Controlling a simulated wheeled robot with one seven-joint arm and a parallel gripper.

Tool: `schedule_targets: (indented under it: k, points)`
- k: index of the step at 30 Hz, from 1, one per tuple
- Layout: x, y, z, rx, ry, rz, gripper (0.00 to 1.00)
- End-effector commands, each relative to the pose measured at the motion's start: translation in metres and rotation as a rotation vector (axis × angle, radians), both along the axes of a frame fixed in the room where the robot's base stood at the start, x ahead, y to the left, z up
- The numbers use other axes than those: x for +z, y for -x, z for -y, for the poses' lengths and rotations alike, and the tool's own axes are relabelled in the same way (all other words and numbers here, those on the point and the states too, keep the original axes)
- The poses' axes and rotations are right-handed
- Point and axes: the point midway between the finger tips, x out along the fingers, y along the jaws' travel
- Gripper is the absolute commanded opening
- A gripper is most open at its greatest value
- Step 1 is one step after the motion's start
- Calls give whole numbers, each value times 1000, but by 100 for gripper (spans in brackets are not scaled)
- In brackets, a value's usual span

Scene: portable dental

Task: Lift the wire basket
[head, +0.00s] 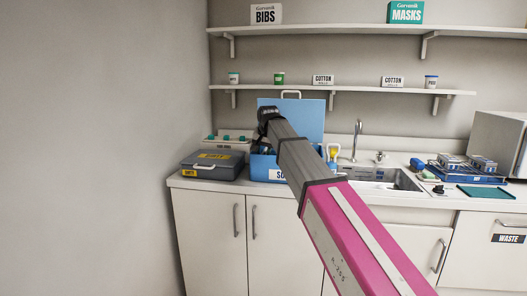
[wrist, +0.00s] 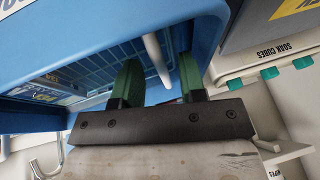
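The blue bin (head: 262,168) stands on the counter with its blue lid (head: 300,112) raised behind it; its wall (wrist: 75,40) fills the upper left of the wrist view. Inside it a mesh grid, which looks like the wire basket (wrist: 102,66), shows in the wrist view; I cannot make it out in the head view. A pale round bar (wrist: 156,58), apparently its handle, lies between the green fingers of my gripper (wrist: 157,80). The fingers are apart, with a gap on each side of the bar. In the head view my arm mostly hides the gripper.
A grey case (head: 212,166) sits left of the bin, with a white box with green tops (head: 230,140) behind it. The sink (head: 375,178), the tap (head: 356,140) and blue trays (head: 460,170) are on the right. A shelf (head: 350,90) runs above the lid.

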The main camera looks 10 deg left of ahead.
Motion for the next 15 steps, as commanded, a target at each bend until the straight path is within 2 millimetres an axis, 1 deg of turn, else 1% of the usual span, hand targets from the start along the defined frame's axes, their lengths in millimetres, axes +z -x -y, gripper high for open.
schedule_targets:
  k: [5, 6, 8, 9, 15]
  points:
    - [0, 0, 0, 0, 0, 0, 38]
    - [0, 0, 0, 0, 0, 0, 32]
    - [0, 0, 0, 0, 0, 0, 12]
    - [0, 0, 0, 0, 0, 0, 0]
    - [1, 0, 0, 0, 0, 0, 0]
